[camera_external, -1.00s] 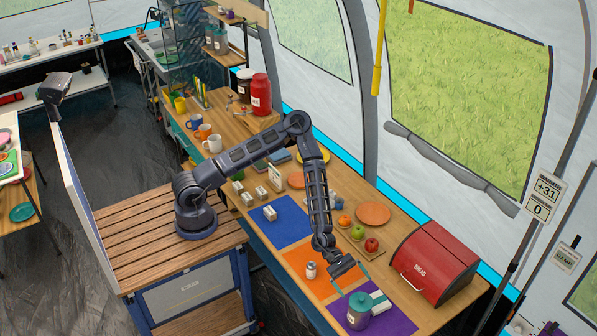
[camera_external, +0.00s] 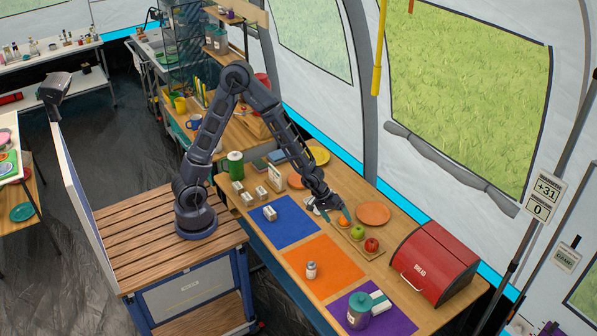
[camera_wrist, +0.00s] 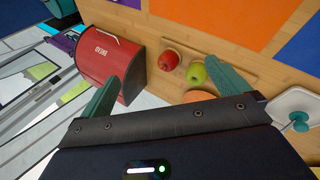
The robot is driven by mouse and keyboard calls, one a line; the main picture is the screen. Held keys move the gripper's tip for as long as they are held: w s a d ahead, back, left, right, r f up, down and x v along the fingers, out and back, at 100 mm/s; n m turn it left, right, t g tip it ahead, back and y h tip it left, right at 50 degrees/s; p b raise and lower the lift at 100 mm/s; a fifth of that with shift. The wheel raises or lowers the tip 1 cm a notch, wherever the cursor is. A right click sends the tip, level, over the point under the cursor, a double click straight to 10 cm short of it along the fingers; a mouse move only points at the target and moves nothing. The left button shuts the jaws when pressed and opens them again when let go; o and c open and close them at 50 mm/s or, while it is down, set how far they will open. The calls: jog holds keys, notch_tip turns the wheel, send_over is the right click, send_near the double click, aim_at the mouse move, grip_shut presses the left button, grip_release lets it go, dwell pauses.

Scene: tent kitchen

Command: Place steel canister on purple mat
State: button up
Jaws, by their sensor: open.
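The steel canister (camera_external: 357,318), grey with a teal lid, stands upright on the purple mat (camera_external: 398,323) at the lower right of the external view. A white block-like item (camera_external: 380,302) is close beside it on the same mat. My gripper (camera_external: 328,212) is well away from the canister, over the back part of the counter near the fruit. In the wrist view its teal fingers are spread wide (camera_wrist: 163,88), with nothing between them.
The orange mat (camera_external: 325,258) holds a small jar (camera_external: 311,271); the blue mat (camera_external: 285,229) holds a white box (camera_external: 269,213). Apples (camera_external: 371,244) on a board, an orange plate (camera_external: 373,214) and a red bread box (camera_external: 431,263) stand around my gripper and to its right.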

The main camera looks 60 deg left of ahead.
jog(key=s+a+r+m+t+y, duration=0.1)
jog(key=s+a+r+y, duration=0.1)
jog(key=a+r, duration=0.55)
jog(key=s+a+r+m+y, duration=0.15)
jog(key=a+r, duration=0.25)
jog(key=a, duration=0.6)
jog(key=s+a+r+t+y, duration=0.1)
jog(key=s+a+r+y, duration=0.1)
jog(key=a+r, duration=0.55)
jog(key=s+a+r+m, duration=0.1)
jog(key=s+a+r, duration=0.2)
jog(key=s+a, duration=0.4)
jog(key=s+a+r, duration=0.4)
jog(key=s+a, duration=0.4)
jog(key=s, duration=0.4)
jog(key=shift+a+m+g, duration=0.25)
jog(key=shift+m+g, duration=0.1)
jog(key=shift+g, duration=0.05)
jog(key=shift+s, duration=0.1)
jog(key=shift+c, duration=0.2)
